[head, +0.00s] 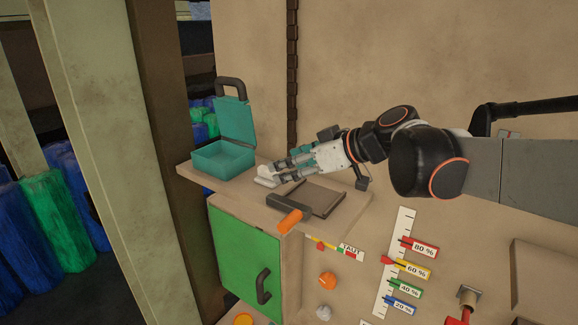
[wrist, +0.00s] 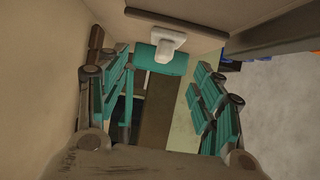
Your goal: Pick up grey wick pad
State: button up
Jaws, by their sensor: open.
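The grey wick pad appears to be the small pale grey piece (head: 266,181) on the wooden shelf, just in front of the teal box. In the wrist view, the pale piece (wrist: 167,40) has a flat base and a raised nub. It lies beyond the fingertips, near the top of the picture. My gripper (head: 280,170) reaches in from the right, low over the shelf. Its teal fingers stand wide apart with nothing held between them, as the wrist view also shows (wrist: 163,82). In the head view the fingers are close to the pale piece; contact is unclear.
The open teal box (head: 222,162) stands at the shelf's left end, its lid (head: 236,120) raised. A green cabinet door (head: 245,262) is below. The wall rises behind.

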aim_at(268, 175)
jog(key=shift+a+f, duration=0.2)
jog(key=shift+a, duration=0.3)
jog(key=p+x, duration=0.1)
jog(key=x, duration=0.4)
jog(key=shift+r, duration=0.1)
jog(key=shift+d, duration=0.1)
jog(key=c, duration=1.1)
